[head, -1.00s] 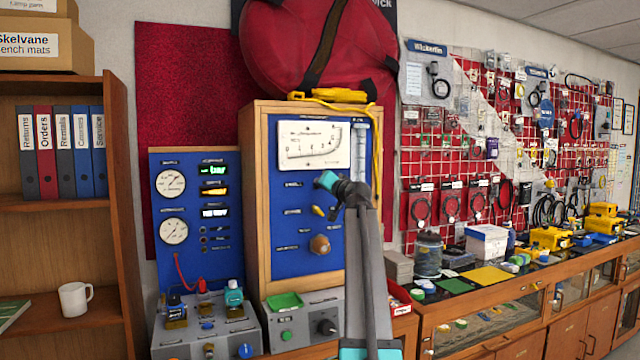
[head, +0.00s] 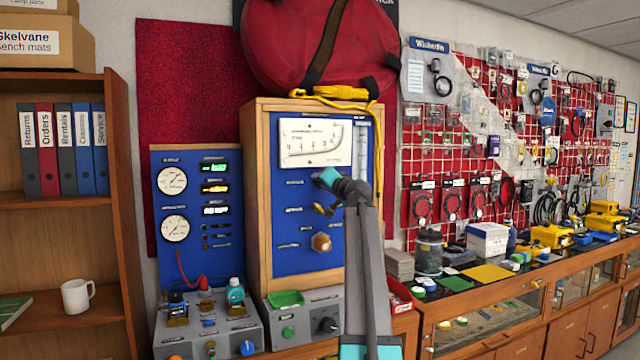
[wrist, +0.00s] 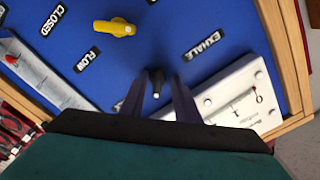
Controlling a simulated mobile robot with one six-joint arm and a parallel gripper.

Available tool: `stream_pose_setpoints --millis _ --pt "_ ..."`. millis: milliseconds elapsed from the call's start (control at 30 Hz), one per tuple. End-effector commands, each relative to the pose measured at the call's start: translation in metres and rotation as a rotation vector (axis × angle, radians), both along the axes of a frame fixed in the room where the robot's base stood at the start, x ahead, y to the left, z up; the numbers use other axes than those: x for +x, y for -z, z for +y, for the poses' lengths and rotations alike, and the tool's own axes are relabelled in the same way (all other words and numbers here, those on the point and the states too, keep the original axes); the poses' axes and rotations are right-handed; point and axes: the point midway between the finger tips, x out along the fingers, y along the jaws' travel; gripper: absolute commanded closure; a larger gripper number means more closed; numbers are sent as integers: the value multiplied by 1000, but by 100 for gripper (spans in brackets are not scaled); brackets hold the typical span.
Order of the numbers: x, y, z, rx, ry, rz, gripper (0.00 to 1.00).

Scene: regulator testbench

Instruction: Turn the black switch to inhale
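The black switch (wrist: 157,82) is on the blue panel (wrist: 190,25) in the wrist view, with a small white mark at its lower end. An EXHALE label (wrist: 202,46) is to its right; another label to its lower left is mostly hidden by a finger. My gripper (wrist: 158,100) is open, one finger on each side of the switch, with gaps showing; I cannot tell if either touches. In the head view my gripper (head: 325,180) is in front of the panel below the meter (head: 315,142), and the switch is hidden there.
A yellow knob (head: 325,210) and a brown round knob (head: 321,242) are lower on the panel. The flow tube (head: 362,150) is at its right side. A yellow cable (head: 377,150) hangs beside the wooden cabinet. A grey box (head: 300,325) stands below.

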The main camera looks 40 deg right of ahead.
Motion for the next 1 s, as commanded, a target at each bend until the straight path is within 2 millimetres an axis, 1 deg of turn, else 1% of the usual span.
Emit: stream_pose_setpoints --millis 267,467,567,1000 --pt "-4 1 0 -2 2 1 71" --pt "-15 2 5 -1 3 2 71" --pt "-25 3 9 -3 3 1 71" --pt "-77 3 31 -1 3 0 71"
